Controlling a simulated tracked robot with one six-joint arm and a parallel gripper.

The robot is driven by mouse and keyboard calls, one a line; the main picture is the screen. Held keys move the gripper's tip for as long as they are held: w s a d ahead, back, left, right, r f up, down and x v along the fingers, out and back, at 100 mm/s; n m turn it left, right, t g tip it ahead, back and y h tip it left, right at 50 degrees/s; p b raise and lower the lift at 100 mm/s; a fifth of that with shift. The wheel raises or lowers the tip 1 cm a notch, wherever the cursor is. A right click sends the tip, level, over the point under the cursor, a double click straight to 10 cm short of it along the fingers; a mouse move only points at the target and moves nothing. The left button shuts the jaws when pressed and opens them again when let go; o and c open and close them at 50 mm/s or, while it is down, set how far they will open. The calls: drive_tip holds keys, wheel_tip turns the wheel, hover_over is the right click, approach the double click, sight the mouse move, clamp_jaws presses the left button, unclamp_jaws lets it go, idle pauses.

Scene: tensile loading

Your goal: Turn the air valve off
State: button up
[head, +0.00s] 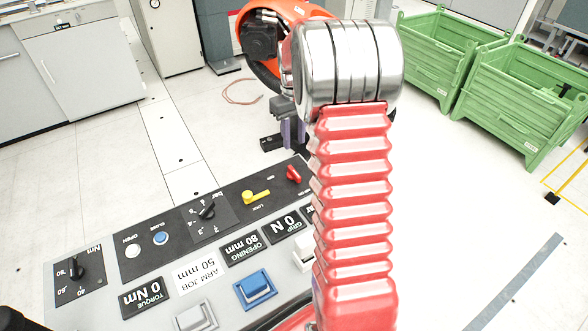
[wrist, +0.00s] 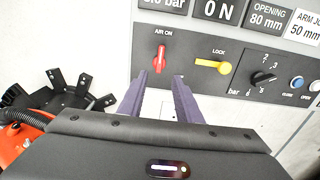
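The air valve is a small red lever (wrist: 159,59) on the dark panel strip under the label "AIR ON" in the wrist view. It points nearly straight up and down there. It also shows in the head view as a red lever (head: 293,174) at the panel's far end. My gripper (wrist: 158,79) has two purple fingers spread apart, with nothing held between them. The lever's lower end lies near the gap between the fingertips in the picture; I cannot tell how far off it is. In the head view my gripper (head: 290,131) is partly hidden by my arm.
A yellow lever (wrist: 213,65) marked "LOCK" sits just right of the valve, with a black pressure dial (wrist: 263,78) beyond it. Label plates (wrist: 268,16) line the panel. Green crates (head: 515,100) stand at the back right. Open floor lies left of the panel.

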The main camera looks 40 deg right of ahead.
sight(294, 171)
drive_tip(key=shift+f, duration=0.1)
wheel_tip(294, 171, down, 14)
drive_tip(key=shift+r, duration=0.2)
idle(0.7)
drive_tip(key=shift+c, duration=0.2)
clamp_jaws()
